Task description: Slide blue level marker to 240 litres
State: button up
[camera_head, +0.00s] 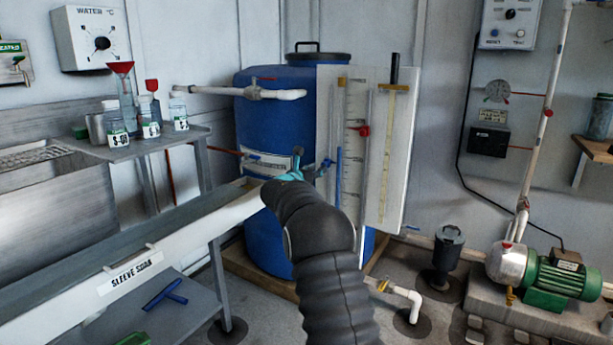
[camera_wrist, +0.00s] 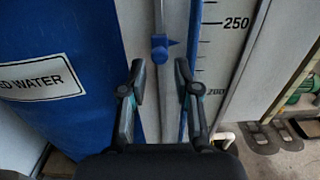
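The blue level marker (camera_wrist: 159,50) sits on a pale vertical rail (camera_wrist: 158,15) in the wrist view, with its pointed tip toward the scale. It also shows small in the head view (camera_head: 325,164). The white scale board (camera_wrist: 228,50) reads 250 above and 200 below; the tip appears between them, but the angled view hides the exact reading. My gripper (camera_wrist: 160,73) is open, with its fingertips on either side of the rail, just below the marker in the picture. No contact shows. In the head view my gripper (camera_head: 291,176) is partly hidden behind my dark arm.
The blue level tube (camera_wrist: 191,55) stands between marker and scale. A blue tank (camera_head: 262,120) stands behind. A red marker (camera_head: 363,130) is on the gauge board's other side. A white pipe (camera_head: 275,94) runs above my gripper. A bench (camera_head: 175,220) is at left.

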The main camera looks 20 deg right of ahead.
jog(key=v, duration=0.6)
jog(key=shift+s+a, duration=0.2)
